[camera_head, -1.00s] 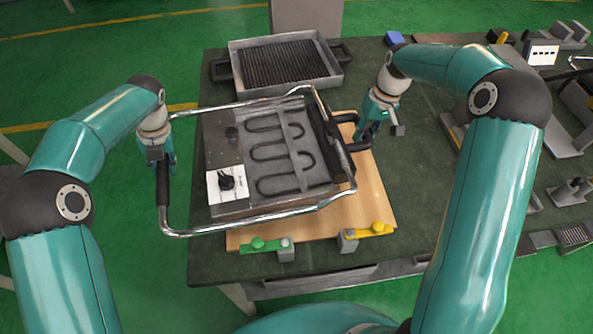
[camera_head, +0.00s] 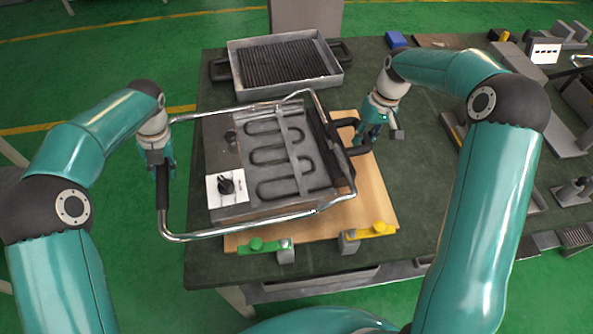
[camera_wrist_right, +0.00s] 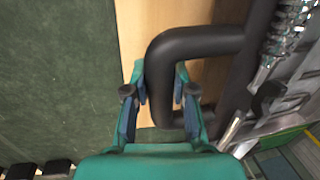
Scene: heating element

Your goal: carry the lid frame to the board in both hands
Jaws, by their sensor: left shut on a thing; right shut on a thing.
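The lid frame (camera_head: 250,233) is a bent chrome tube loop with black handles. It surrounds a grey plate (camera_head: 228,208) with a dark serpentine heating element and a knob on a white panel. My left gripper (camera_head: 163,171) is shut on the frame's black left grip. My right gripper (camera_head: 364,138) is shut on the black handle at the right. In the right wrist view, the fingers (camera_wrist_right: 160,90) straddle this bent handle (camera_wrist_right: 195,42). The wooden board (camera_head: 375,195) lies beneath, largely covered. Any gap between frame and board is hard to judge.
Green (camera_head: 258,246) and yellow (camera_head: 372,231) clamp-like parts sit at the board's near edge. A grey ribbed tray (camera_head: 337,80) stands behind on the dark table (camera_head: 420,150). A blue block (camera_head: 396,39) and several grey fixtures occupy the back and right.

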